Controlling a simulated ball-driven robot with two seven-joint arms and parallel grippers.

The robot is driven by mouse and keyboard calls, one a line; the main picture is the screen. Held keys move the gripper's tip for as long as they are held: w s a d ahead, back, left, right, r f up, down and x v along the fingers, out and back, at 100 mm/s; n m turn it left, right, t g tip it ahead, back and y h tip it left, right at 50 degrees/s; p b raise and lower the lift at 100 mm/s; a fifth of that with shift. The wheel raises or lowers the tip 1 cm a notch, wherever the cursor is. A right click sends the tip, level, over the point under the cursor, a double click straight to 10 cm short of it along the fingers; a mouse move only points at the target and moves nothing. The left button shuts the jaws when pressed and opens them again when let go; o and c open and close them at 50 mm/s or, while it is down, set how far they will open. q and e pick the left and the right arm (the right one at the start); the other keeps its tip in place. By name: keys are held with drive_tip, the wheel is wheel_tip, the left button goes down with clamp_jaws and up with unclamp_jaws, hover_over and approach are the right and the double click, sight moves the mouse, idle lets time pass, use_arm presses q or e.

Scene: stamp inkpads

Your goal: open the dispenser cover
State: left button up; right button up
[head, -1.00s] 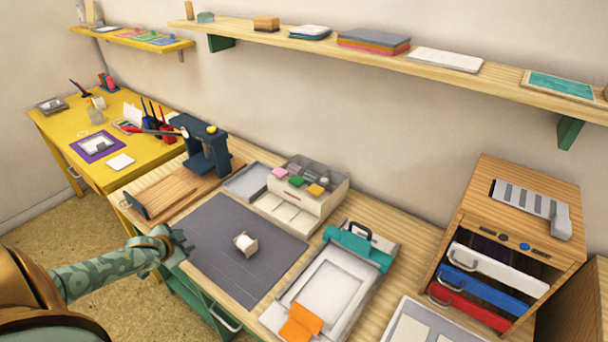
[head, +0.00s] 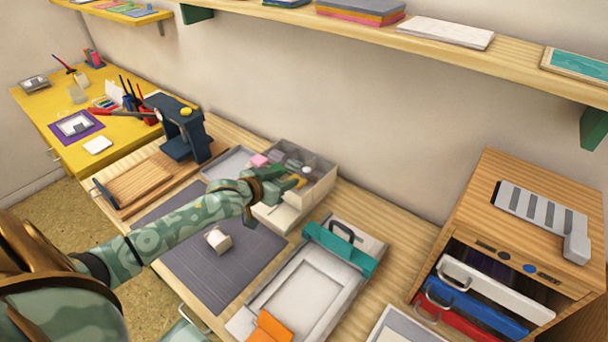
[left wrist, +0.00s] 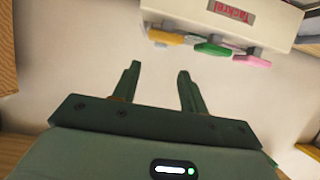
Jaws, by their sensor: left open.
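The dispenser (head: 318,187) is a cream box at the back middle of the wooden bench. Its top shows grey compartments, and pink, green and yellow pieces sit along it. I cannot make out whether a clear cover lies over them. In the left wrist view the dispenser (left wrist: 185,10) is at the top, with a red label and the coloured pieces. My left gripper (head: 284,181) is at the dispenser in the head view and hides part of its front and top. In the left wrist view my left gripper (left wrist: 159,73) is open and empty, its fingertips short of the coloured pieces.
A white tray press with a teal clamp (head: 338,250) stands right of the dispenser. A navy stamping press (head: 187,130) stands to the left. A drawer cabinet (head: 500,180) is at far right.

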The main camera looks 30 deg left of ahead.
sight(306, 170)
use_arm(q)
drive_tip(key=b+x, duration=0.1)
drive_tip(key=x, duration=0.2)
drive_tip(key=b+x, duration=0.1)
drive_tip(key=x, duration=0.1)
drive_tip(key=b+x, duration=0.1)
drive_tip(key=x, duration=0.2)
drive_tip(key=shift+w+f, duration=0.2)
drive_tip(key=shift+f, duration=0.15)
drive_tip(key=shift+w, duration=0.35)
